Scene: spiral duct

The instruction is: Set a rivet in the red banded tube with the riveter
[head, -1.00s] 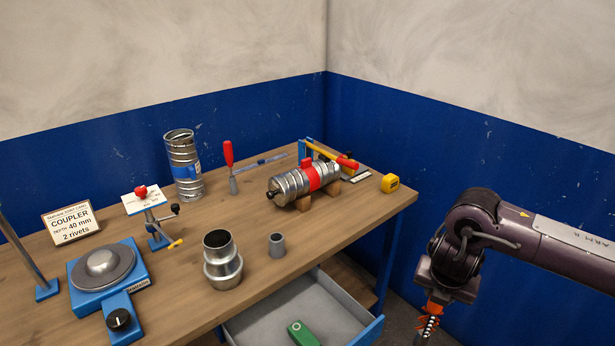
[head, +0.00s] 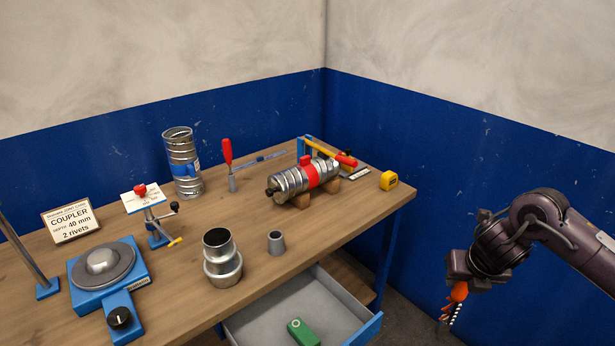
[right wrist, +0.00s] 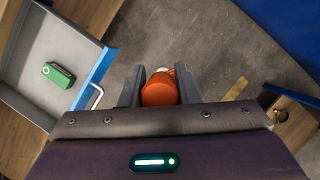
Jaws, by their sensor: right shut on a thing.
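The red banded tube (head: 290,184) is a ribbed metal duct lying on wooden blocks near the back right of the bench, with a red band (head: 316,173) around it. My right gripper (head: 456,284) is off the bench's right side, well apart from the tube. It is shut on an orange tool (head: 459,292), which hangs down with a black-and-white striped part below. The right wrist view shows the orange part (right wrist: 158,92) between the fingers; the rest of the tool is mostly hidden there. I cannot tell for sure that it is the riveter. My left gripper is out of view.
An open drawer (head: 372,330) with a green block (head: 301,331) juts out between bench and right gripper. A yellow tape measure (head: 388,181) sits at the bench's right edge. A blue-banded duct (head: 181,160), coupler (head: 222,262) and grey cup (head: 276,242) stand on the bench.

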